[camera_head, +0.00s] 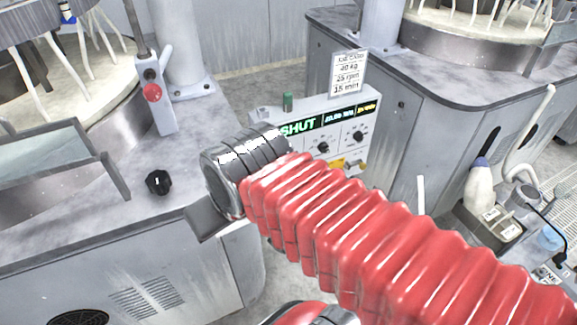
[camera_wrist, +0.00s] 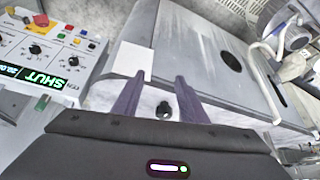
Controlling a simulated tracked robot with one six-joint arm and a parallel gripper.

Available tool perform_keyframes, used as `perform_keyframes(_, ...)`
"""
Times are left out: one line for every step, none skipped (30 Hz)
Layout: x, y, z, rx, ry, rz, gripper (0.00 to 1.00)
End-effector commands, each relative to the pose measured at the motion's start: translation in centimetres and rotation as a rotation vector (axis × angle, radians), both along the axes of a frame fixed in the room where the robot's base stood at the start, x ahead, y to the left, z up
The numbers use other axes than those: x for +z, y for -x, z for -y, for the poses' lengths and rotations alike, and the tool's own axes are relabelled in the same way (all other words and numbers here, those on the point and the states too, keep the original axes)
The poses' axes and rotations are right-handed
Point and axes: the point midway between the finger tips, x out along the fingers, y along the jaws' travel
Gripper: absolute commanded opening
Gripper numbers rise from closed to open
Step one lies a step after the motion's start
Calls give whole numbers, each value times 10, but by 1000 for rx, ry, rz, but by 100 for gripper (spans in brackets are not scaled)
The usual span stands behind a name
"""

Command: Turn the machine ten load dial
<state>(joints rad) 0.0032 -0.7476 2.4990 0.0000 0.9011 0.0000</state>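In the head view a black round dial (camera_head: 159,182) with a light mark sits on the grey top of the left machine. In the wrist view a small black knob (camera_wrist: 163,110) shows between the two purple fingers of my gripper (camera_wrist: 156,90). The fingers are apart, with a gap on both sides of the knob. I cannot tell how far the knob is beyond the fingertips, or surely that it is the same dial. My red-sleeved arm crosses the head view, and my gripper cannot be made out there. No machine number is readable.
A control panel (camera_head: 320,130) with knobs and a green SHUT display stands right of the dial; it shows upside down in the wrist view (camera_wrist: 45,50). A red button post (camera_head: 153,95) stands behind the dial. Another machine (camera_head: 440,120) and a bottle tray (camera_head: 490,215) are at right.

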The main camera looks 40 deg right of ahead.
Motion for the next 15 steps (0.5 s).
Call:
perform_keyframes(-2, 0, 2, -8, 0, -7, 42)
perform_keyframes(-3, -1, 4, -14, 0, -12, 45)
perform_keyframes(-6, -1, 7, -25, 0, -23, 47)
perform_keyframes(-9, -2, 10, -36, 0, -33, 50)
perform_keyframes(-12, -2, 14, -49, 0, -44, 51)
perform_keyframes(-17, -3, 17, -65, -1, -62, 51)
perform_keyframes(-21, -4, 21, -79, 0, -76, 51)
perform_keyframes(-26, -5, 26, -94, 0, -92, 51)
perform_keyframes(-33, -6, 32, -114, -1, -113, 51)
perform_keyframes(-38, -7, 37, -129, -1, -130, 51)
perform_keyframes(-43, -7, 42, -144, -1, -146, 51)
perform_keyframes(-50, -9, 50, -164, -1, -167, 51)
perform_keyframes(-56, -9, 55, -180, -1, -182, 51)
perform_keyframes(-61, -10, 61, -193, 0, -196, 51)
perform_keyframes(-68, -11, 68, -211, 0, -215, 51)
